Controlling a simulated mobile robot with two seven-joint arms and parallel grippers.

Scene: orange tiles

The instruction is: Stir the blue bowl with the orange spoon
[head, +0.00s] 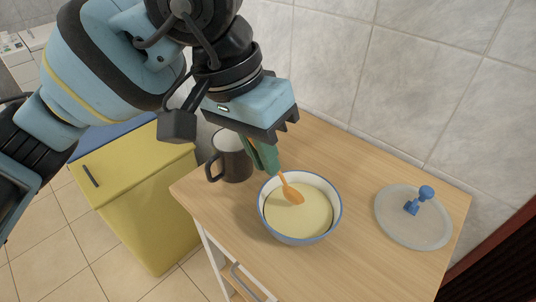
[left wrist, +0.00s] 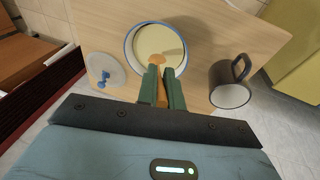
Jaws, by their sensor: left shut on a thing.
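The blue-rimmed bowl (head: 272,218) stands upright on the wooden counter and holds a pale yellow content. It also shows in the left wrist view (left wrist: 183,44). The orange spoon (head: 290,192) has its head in the bowl, at the surface of the yellow content near the bowl's back left. My left gripper (head: 266,158) is above the back left of the bowl, with its green fingers shut on the spoon's handle. In the left wrist view the spoon (left wrist: 157,60) runs between the two fingers (left wrist: 161,84). My right gripper is in neither view.
A dark mug (head: 235,160) stands just left of the bowl, close to my left gripper; its handle points left. A round translucent lid (head: 432,228) with a blue knob (head: 425,193) lies to the right. The tiled wall (head: 400,80) bounds the counter (head: 345,160) at the back. Bare counter lies between bowl and lid.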

